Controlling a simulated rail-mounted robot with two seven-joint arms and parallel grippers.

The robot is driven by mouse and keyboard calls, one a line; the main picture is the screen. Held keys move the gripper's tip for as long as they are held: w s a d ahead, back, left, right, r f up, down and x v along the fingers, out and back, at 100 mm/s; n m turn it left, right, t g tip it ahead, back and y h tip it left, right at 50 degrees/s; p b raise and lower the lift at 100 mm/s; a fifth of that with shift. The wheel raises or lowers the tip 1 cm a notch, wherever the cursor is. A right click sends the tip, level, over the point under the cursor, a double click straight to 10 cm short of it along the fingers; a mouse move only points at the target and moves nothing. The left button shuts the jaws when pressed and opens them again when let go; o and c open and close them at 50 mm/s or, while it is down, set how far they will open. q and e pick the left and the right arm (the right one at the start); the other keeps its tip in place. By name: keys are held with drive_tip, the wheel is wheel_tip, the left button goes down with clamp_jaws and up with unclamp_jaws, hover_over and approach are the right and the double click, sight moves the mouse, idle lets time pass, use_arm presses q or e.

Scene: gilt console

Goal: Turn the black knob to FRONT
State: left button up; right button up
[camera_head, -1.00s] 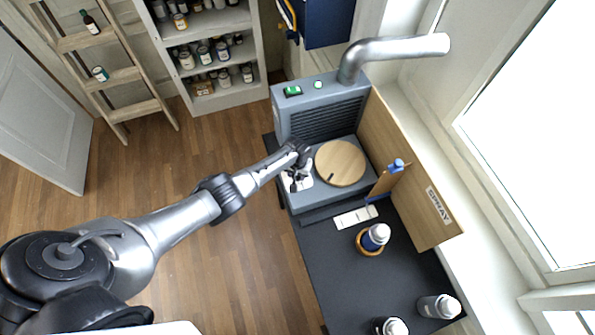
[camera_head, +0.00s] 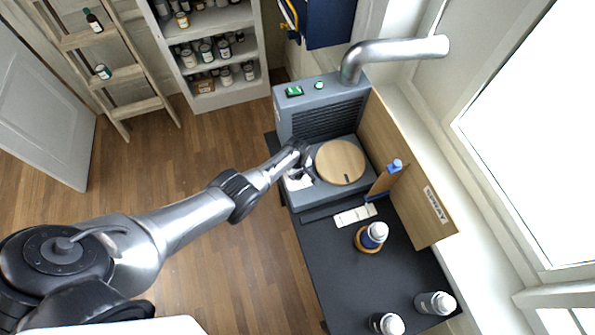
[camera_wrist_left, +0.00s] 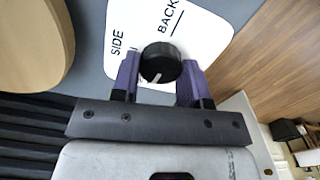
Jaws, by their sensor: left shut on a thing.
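The black knob (camera_wrist_left: 161,63) sits on a white label plate (camera_wrist_left: 205,30) in the left wrist view. The words SIDE and BACK show on the plate; FRONT is not visible. A short white line on the knob points down in the picture, toward my gripper's body, slightly left. My left gripper (camera_wrist_left: 160,80) is shut on the knob, with a purple finger on either side of it. In the head view my left gripper (camera_head: 302,160) is over the white plate (camera_head: 298,181), left of the round wooden turntable (camera_head: 340,160), and the knob is hidden there. My right gripper does not show.
The grey booth (camera_head: 320,105) has a slatted vent behind the turntable and a silver duct (camera_head: 395,50) above. A wooden side panel (camera_head: 410,180) marked SPRAY stands to the right. Several bottles, one being (camera_head: 374,236), stand on the black table (camera_head: 335,275). Wood floor lies left.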

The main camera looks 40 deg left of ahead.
use_arm(q)
drive_tip(key=shift+r+n, duration=0.1)
drive_tip(key=shift+n, duration=0.4)
drive_tip(key=o, duration=0.9)
drive_tip(key=shift+o, duration=0.2)
wheel_tip(320, 180, up, 6)
drive_tip(key=p, duration=0.4)
drive_tip(key=shift+r, duration=0.35)
wheel_tip(320, 180, up, 7)
